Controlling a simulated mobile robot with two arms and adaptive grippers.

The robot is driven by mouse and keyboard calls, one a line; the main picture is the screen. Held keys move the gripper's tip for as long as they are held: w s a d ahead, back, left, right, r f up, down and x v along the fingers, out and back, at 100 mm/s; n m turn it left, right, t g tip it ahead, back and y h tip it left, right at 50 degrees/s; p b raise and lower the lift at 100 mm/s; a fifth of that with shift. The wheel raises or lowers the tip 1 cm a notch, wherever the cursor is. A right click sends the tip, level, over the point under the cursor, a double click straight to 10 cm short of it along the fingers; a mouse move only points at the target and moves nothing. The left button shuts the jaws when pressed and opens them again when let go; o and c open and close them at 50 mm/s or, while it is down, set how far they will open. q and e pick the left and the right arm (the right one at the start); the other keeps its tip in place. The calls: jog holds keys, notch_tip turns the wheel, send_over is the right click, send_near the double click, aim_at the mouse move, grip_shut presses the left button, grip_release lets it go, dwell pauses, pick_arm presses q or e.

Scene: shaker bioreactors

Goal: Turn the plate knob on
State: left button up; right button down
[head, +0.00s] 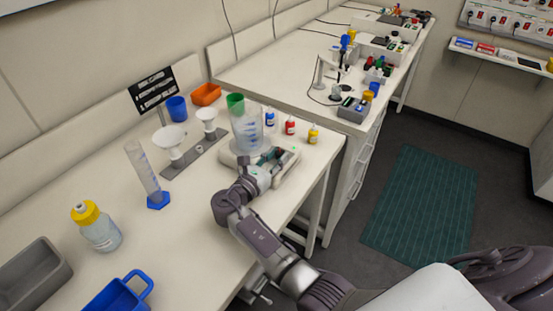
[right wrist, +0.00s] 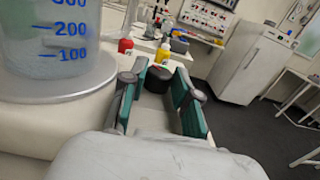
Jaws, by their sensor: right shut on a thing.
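The white hot plate (head: 286,176) stands near the front right corner of the near bench, with a clear graduated beaker (head: 247,132) on it. The beaker (right wrist: 55,40) fills the left of the right wrist view, on the plate's round top (right wrist: 70,85). The dark, round plate knob (right wrist: 158,79) sits between my right gripper's fingers in that view. My right gripper (head: 272,158) reaches over the plate's front and is shut on the knob, its teal pads on either side. In the head view the gripper hides the knob. My left gripper is not in view.
Blue (head: 270,118), red (head: 290,126) and yellow (head: 313,134) bottles stand behind the plate. Left are a funnel stand (head: 195,150), a graduated cylinder (head: 143,170) and a yellow-capped bottle (head: 100,228). The floor right of the bench is free around a green mat (head: 422,205).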

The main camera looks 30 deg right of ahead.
jog(key=shift+r, duration=0.15)
jog(key=c, duration=0.9)
grip_release()
jog(key=shift+o, duration=0.2)
notch_tip(320, 180, up, 10)
